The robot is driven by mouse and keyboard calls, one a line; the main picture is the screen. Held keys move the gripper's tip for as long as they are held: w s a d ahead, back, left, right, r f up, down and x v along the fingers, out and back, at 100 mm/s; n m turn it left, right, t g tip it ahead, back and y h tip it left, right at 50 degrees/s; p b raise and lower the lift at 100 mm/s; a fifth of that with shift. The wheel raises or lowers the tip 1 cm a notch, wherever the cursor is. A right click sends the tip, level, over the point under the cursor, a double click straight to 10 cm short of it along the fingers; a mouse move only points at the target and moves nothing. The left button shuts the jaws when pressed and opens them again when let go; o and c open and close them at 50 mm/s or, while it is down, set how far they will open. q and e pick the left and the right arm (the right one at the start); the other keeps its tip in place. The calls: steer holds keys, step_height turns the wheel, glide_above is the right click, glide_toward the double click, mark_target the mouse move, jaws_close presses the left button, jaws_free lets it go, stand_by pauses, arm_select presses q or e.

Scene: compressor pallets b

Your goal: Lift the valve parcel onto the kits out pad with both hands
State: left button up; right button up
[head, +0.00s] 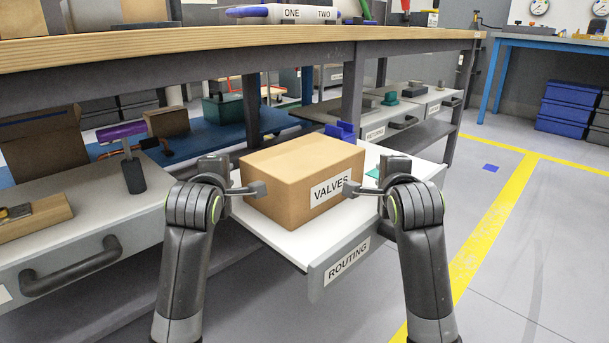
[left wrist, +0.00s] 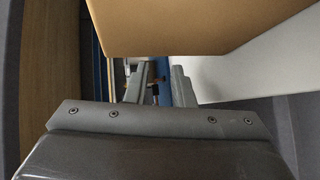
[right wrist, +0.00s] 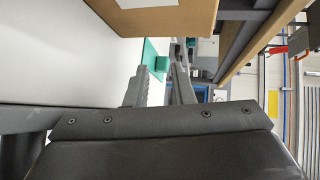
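The valve parcel (head: 290,170), a tan closed box with a VALVES label, sits on the pulled-out white ROUTING drawer (head: 285,243). It fills the top of the left wrist view (left wrist: 180,25) and shows at the upper edge of the right wrist view (right wrist: 160,20). My left gripper (head: 257,189) is at the parcel's left side, and my right gripper (head: 353,189) is by the right end of its labelled face. Both wrist views show the fingers apart with nothing between them. I cannot tell whether either touches the parcel. No kits out pad can be made out.
A long wooden bench top (head: 260,48) overhangs behind the parcel. A blue holder (head: 341,130) and a teal piece (head: 373,173) are near the parcel. Another drawer (head: 85,220) with loose parts stands out at left.

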mark_target(241, 175)
arm_select(q)
steer(key=shift+w+f, duration=0.2)
steer(key=shift+w, duration=0.5)
arm_select(e)
steer(key=shift+w+f, duration=0.2)
steer(key=shift+w, duration=0.5)
arm_select(q)
steer(key=shift+w+d, duration=0.15)
steer(key=shift+d, duration=0.05)
arm_select(e)
steer(key=shift+w+a, duration=0.15)
steer(key=shift+a, duration=0.05)
arm_select(q)
steer(key=shift+d, duration=0.55)
arm_select(e)
steer(key=shift+a, duration=0.55)
arm_select(q)
steer(key=shift+d, duration=0.65)
arm_select(e)
steer(key=shift+a, duration=0.7)
